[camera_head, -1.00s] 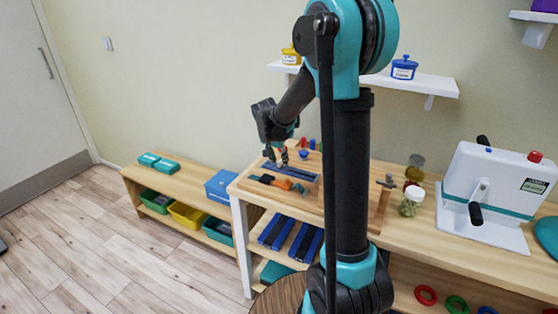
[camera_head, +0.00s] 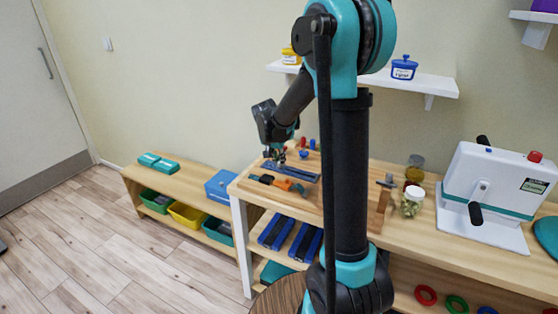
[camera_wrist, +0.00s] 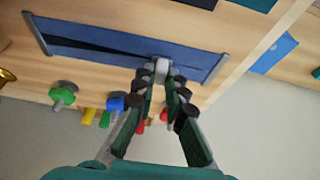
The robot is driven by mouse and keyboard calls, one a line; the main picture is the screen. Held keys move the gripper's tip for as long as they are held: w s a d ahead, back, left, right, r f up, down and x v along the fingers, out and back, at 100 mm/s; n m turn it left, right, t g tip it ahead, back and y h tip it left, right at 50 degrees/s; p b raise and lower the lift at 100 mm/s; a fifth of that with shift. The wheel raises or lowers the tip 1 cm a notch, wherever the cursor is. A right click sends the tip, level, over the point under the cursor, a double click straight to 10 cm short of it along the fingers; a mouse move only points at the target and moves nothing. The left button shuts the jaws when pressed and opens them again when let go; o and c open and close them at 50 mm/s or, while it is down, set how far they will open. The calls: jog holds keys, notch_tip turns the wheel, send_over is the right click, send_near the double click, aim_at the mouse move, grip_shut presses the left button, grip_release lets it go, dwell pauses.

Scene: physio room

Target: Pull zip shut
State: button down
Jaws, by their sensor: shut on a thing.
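The zip panel (camera_wrist: 95,42) is a strip of blue cloth between two grey end bars on the wooden board in the wrist view. A dark gap runs along it from the left towards my gripper. The panel also shows in the head view (camera_head: 300,174). My gripper (camera_wrist: 161,75) is over the panel, right of its middle in the wrist view, its fingers shut on the pale zip pull (camera_wrist: 161,66). The fingers hide part of the pull and the cloth below it. In the head view my gripper (camera_head: 274,158) is at the panel's left part.
Coloured pegs and knobs (camera_wrist: 92,116) stand close beside the panel. An orange and dark strap (camera_head: 285,185) lies in front of it.

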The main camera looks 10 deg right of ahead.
jog(key=s+d, duration=0.2)
jog(key=d, duration=0.1)
jog(key=s+d, duration=0.3)
jog(key=d, duration=0.1)
jog(key=s+d, duration=0.3)
jog(key=d, duration=0.1)
jog(key=c, duration=1.6)
grip_release()
jog(key=shift+s+d, duration=0.1)
jog(key=shift+o, duration=0.2)
jog(key=shift+r, duration=0.1)
jog(key=v, duration=1.1)
jog(key=shift+r, duration=0.4)
jog(key=shift+s, duration=0.1)
